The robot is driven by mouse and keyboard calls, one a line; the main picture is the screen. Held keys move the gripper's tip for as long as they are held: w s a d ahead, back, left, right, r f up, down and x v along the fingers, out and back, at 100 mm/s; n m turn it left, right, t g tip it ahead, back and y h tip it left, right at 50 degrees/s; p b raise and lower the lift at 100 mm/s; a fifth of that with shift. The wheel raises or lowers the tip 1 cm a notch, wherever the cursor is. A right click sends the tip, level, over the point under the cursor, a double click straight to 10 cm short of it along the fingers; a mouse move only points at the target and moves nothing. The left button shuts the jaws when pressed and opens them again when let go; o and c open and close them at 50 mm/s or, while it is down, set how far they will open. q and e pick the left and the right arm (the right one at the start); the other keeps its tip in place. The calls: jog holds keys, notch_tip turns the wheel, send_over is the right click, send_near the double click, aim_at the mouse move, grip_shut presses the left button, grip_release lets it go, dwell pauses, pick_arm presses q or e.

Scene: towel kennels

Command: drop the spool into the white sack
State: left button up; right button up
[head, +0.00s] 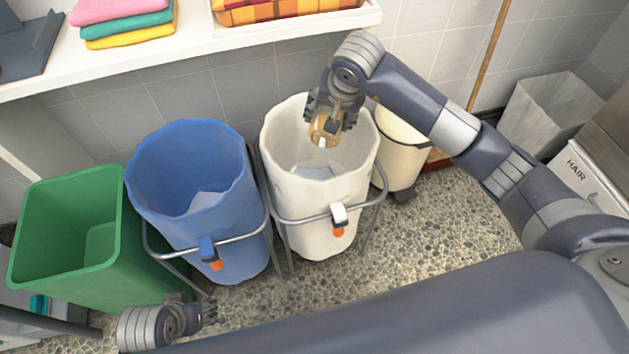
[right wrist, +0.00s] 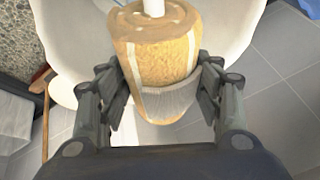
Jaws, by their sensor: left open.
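The spool (head: 325,130), tan with a white core end, is held between the fingers of my right gripper (head: 332,122). In the right wrist view the spool (right wrist: 155,55) fills the space between the fingers, with the pale sack behind it. The white sack (head: 318,212) hangs open in a metal stand with an orange-marked clip. The spool is over its mouth, near the back rim; its exact height is hard to tell. Some pale cloth or paper lies inside the sack. My left gripper (head: 210,312) is open and empty low at the left, near the floor in front of the green bin.
A blue sack (head: 190,170) in a similar stand is left of the white one, with a green bin (head: 68,235) further left. A cream pedal bin (head: 402,150) stands right behind. A shelf (head: 190,38) with folded towels runs above. Speckled floor is clear in front.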

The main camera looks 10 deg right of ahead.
jog(key=o, duration=0.3)
jog(key=v, duration=1.2)
